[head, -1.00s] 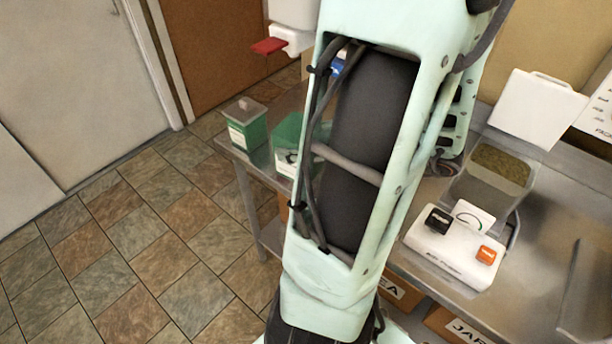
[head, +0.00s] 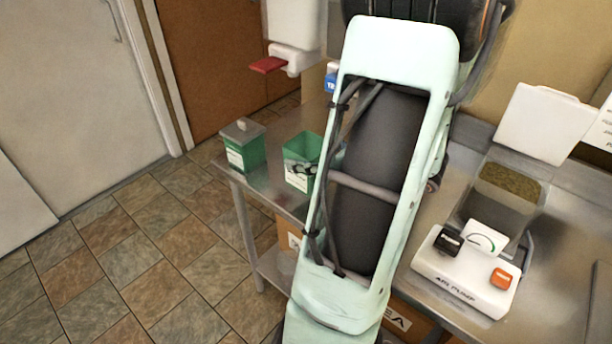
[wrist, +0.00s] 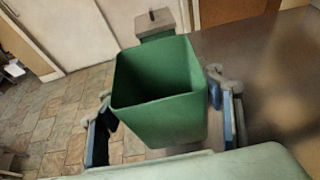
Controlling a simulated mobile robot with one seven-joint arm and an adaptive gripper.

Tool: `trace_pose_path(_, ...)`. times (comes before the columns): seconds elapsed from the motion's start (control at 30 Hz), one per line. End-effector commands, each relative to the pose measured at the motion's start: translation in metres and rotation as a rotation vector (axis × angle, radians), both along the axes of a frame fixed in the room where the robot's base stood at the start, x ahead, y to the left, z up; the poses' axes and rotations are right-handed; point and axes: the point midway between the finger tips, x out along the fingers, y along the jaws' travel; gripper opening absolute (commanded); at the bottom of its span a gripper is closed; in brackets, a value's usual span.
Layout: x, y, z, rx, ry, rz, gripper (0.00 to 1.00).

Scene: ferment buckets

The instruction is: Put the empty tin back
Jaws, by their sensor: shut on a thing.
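An open green tin (wrist: 158,95) fills the middle of the wrist view, and its visible inside is plain green and looks empty. My gripper (wrist: 165,118) is shut on it, with one blue-padded finger at each side. In the head view the open tin (head: 301,148) shows at the left end of the steel table, partly hidden by my arm. I cannot tell whether its base touches the table. A second green tin (head: 243,150), with a lid and knob, stands to its left at the table corner. That lidded tin also shows behind the held one in the wrist view (wrist: 155,22).
The steel table (head: 270,182) runs along the wall. On its right stand a white air pump (head: 462,275) with black and orange parts and a clear container (head: 500,205) of greenish-brown stuff. A white dispenser with a red lever (head: 267,65) hangs above the tins. Boxes sit below.

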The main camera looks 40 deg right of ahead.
Motion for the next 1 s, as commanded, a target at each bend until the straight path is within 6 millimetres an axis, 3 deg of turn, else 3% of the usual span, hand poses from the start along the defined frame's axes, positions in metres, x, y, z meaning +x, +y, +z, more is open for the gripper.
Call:
trace_pose_path(0.03, 0.005, -0.004, -0.013, -0.001, 0.0, 0.001, 0.29)
trace_pose_path(0.37, 0.02, -0.013, -0.029, 0.0, -0.001, 0.001, 0.29)
trace_pose_path(0.63, 0.023, -0.016, -0.063, -0.001, 0.0, -0.001, 0.29)
trace_pose_path(1.0, 0.023, -0.015, -0.065, -0.002, -0.001, 0.001, 0.29)
